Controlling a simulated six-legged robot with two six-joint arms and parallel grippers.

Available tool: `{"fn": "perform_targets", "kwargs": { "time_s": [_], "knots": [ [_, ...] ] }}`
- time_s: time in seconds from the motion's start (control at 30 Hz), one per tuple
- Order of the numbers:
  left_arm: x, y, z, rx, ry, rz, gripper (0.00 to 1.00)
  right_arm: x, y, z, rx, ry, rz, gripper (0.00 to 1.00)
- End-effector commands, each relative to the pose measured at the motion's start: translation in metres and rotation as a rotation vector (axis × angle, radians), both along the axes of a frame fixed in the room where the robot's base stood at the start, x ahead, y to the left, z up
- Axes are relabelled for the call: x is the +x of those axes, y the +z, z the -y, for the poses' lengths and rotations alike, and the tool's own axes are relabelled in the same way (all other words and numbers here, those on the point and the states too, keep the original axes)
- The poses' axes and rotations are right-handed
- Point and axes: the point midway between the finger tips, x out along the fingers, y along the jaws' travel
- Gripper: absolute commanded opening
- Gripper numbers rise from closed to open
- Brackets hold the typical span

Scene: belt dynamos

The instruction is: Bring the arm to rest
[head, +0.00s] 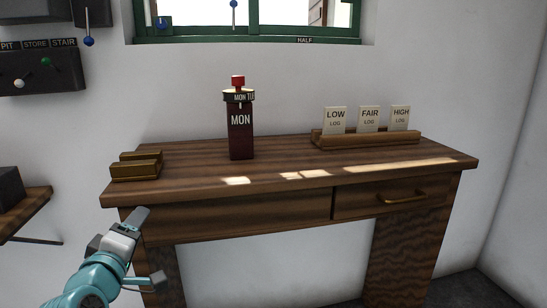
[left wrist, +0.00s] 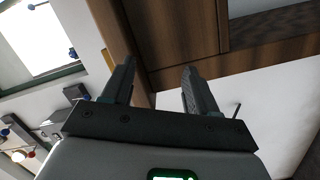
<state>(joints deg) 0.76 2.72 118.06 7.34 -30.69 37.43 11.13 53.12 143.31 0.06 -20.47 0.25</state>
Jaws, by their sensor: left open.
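My left gripper (head: 151,248) comes in from the lower left of the head view, in front of the desk's left end and below its top. It is open and empty, with its two fingers apart. In the left wrist view the two fingers (left wrist: 158,84) stand apart with nothing between them, and the desk's wooden underside (left wrist: 175,35) shows beyond. I cannot tell whether the gripper touches the desk. My right gripper is not in view.
The wooden desk (head: 290,178) bears a dark red MON post (head: 241,135), a small brass-coloured block (head: 136,167) and a rack (head: 370,139) with LOW, FAIR and HIGH cards. A lever panel (head: 40,72) hangs at left above a shelf (head: 22,212). The desk's middle front is clear.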

Motion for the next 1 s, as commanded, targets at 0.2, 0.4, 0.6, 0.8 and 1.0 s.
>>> {"fn": "perform_targets", "kwargs": {
  "time_s": [0.2, 0.4, 0.6, 0.8, 1.0],
  "knots": [
    [0.0, -0.172, 0.042, 0.163, -0.146, -0.371, 0.59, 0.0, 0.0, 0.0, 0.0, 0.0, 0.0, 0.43],
    [-0.057, -0.326, 0.082, 0.298, -0.361, -0.715, 0.59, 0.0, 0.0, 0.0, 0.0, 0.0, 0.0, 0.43],
    [-0.147, -0.431, 0.117, 0.377, -0.614, -0.984, 0.59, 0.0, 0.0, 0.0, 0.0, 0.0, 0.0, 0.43],
    [-0.233, -0.485, 0.143, 0.402, -0.838, -1.16, 0.59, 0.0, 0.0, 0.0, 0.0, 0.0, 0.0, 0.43],
    [-0.277, -0.464, 0.155, 0.408, -0.962, -1.229, 0.59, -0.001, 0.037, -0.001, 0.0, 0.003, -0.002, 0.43]
  ]
}}
